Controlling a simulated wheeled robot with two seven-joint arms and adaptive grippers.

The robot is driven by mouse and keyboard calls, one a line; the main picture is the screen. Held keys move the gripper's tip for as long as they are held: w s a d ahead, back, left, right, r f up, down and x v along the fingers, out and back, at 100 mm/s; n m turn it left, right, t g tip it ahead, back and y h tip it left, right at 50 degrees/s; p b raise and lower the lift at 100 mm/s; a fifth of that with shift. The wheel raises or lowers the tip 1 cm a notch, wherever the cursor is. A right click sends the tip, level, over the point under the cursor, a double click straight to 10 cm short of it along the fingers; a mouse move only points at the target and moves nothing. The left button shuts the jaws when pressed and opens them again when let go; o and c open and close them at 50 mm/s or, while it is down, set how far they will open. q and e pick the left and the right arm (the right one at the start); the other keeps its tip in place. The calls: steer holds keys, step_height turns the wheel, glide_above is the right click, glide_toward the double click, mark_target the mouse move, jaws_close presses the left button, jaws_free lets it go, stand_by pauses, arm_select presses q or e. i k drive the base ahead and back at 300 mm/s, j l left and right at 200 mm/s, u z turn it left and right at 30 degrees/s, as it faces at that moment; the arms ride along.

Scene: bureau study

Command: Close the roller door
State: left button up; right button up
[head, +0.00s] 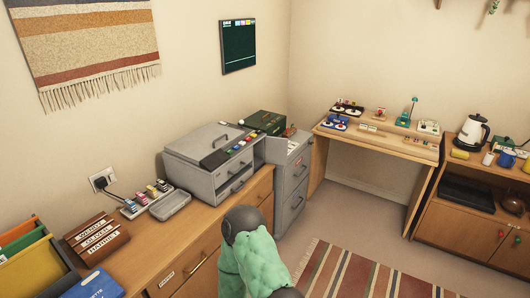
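I cannot make out a roller door for certain in the head view. A grey desktop unit (205,178) stands on the wooden cabinet (140,262) along the left wall. It has a lid with a handle, a dark strip of coloured buttons and a front drawer. A green padded arm link of mine with a dark joint rises at bottom centre, in front of the wooden cabinet. Neither gripper is in view.
A grey drawer cabinet (293,185) stands right of the wooden cabinet. A wooden desk (375,140) with small devices is at the back. A low cabinet (465,225) with a kettle (472,134) is at right. A striped rug (350,272) covers open floor.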

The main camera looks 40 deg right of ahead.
mark_target(276, 148)
steer(key=l+u, duration=0.45)
steer(key=l, duration=2.15)
steer(key=l+u, duration=0.15)
steer(key=l, duration=0.45)
steer(key=l+u, duration=0.15)
steer(key=l, duration=0.45)
steer(key=k+l+u, duration=0.15)
steer(key=l, duration=0.45)
steer(key=l+u, duration=0.15)
steer(key=l, duration=0.45)
steer(key=k+l+u, duration=0.15)
steer(key=l, duration=0.45)
